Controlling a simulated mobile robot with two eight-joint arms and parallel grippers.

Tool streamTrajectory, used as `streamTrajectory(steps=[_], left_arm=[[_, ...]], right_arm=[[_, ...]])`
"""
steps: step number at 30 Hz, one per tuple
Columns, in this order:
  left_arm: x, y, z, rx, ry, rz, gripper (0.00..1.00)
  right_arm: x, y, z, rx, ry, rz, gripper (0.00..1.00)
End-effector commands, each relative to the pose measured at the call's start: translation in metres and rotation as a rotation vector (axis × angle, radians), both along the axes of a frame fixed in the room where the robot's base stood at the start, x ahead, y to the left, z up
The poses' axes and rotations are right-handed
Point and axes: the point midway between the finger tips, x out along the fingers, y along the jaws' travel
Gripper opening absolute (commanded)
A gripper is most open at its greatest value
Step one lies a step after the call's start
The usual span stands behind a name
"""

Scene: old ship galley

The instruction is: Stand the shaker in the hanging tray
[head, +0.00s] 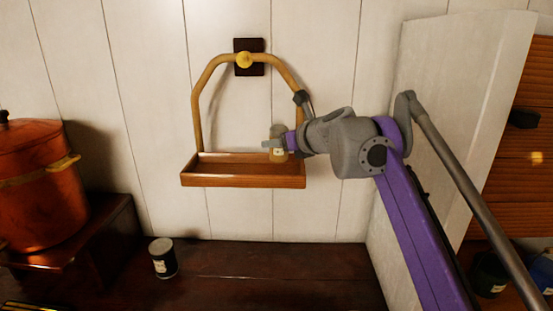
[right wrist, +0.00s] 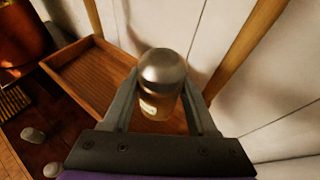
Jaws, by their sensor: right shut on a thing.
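The shaker (head: 278,149) has a rounded metal cap and an amber body with a pale label. My right gripper (head: 285,145) is shut on it. In the right wrist view the shaker (right wrist: 161,85) stands between the two fingers, cap toward the camera. The hanging tray (head: 240,181) is a shallow wooden box hung by a bent wooden handle from a yellow knob on the wall. The shaker is upright at the tray's right end, its lower part at tray level. I cannot tell whether its base touches the tray floor. The tray also shows in the right wrist view (right wrist: 85,80). My left gripper is not in view.
A copper pot (head: 40,190) stands on a raised wooden shelf at the left. A pale panel (head: 440,120) rises at the right, behind my arm. The tray's left part is empty.

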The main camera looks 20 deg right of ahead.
Motion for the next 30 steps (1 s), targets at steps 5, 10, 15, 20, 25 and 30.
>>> streamTrajectory(steps=[5,10,15,20,25,30], left_arm=[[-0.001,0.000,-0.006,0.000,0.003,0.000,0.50],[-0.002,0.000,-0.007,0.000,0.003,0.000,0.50],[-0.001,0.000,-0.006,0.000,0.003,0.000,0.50],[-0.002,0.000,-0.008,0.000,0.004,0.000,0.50],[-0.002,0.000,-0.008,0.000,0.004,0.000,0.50],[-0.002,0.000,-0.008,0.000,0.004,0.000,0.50]], right_arm=[[0.000,0.000,-0.028,0.000,0.000,0.000,0.00],[0.000,0.000,-0.036,0.000,0.000,0.000,0.00],[0.000,0.000,-0.036,0.000,0.000,0.000,0.00],[0.000,0.000,-0.039,0.000,0.000,0.000,0.64],[0.000,0.000,-0.038,0.000,0.000,0.000,0.88],[0.000,0.000,-0.038,0.000,0.000,0.000,0.88]])
